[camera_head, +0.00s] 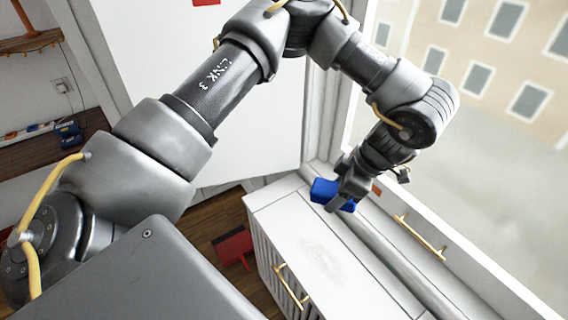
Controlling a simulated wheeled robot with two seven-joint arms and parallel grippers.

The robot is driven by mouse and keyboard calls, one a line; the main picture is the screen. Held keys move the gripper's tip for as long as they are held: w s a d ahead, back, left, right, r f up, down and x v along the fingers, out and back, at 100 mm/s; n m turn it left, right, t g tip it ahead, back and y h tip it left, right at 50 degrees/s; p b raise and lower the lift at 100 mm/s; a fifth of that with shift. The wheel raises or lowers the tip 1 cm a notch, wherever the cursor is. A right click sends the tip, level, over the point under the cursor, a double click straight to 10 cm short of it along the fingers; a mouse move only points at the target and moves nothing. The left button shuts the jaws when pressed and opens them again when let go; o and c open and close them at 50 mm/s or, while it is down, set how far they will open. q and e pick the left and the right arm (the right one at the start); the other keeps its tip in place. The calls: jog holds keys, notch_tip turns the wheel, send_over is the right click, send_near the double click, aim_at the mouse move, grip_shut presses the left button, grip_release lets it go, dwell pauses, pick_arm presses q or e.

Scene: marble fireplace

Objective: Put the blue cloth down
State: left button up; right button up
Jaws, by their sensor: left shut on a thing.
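The blue cloth (322,189) is a small, dark blue folded shape near the window, over the far end of the white cabinet top. My left gripper (340,201) is shut on it, with the arm arching across the view from the left and pointing down. Part of the cloth is hidden behind the fingers. I cannot tell whether the cloth touches the surface below. My right gripper is not in view.
The white cabinet (290,225) has a dull smudge on its top (320,258) and a brass handle (291,287). The window (480,130) with a brass handle is close on the right. A red dustpan-like object (233,247) lies on the wooden floor. A shelf stands far left.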

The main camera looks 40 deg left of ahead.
pick_arm(q)
jog(key=s+a+f+m+t+h, duration=0.3)
jog(key=a+f+m, duration=0.3)
jog(key=m, duration=0.6)
jog(key=s+a+f+m+t+h, duration=0.2)
jog(key=a+f+m, duration=0.4)
jog(key=f+m, duration=0.4)
jog(key=shift+s+a+f+m+t+h, duration=0.15)
jog(key=shift+s+a+m+t+h, duration=0.4)
jog(key=shift+m, duration=1.15)
jog(key=shift+s+d+g+y, duration=0.1)
jog(key=shift+d+g+y, duration=0.1)
jog(key=shift+g+y, duration=0.05)
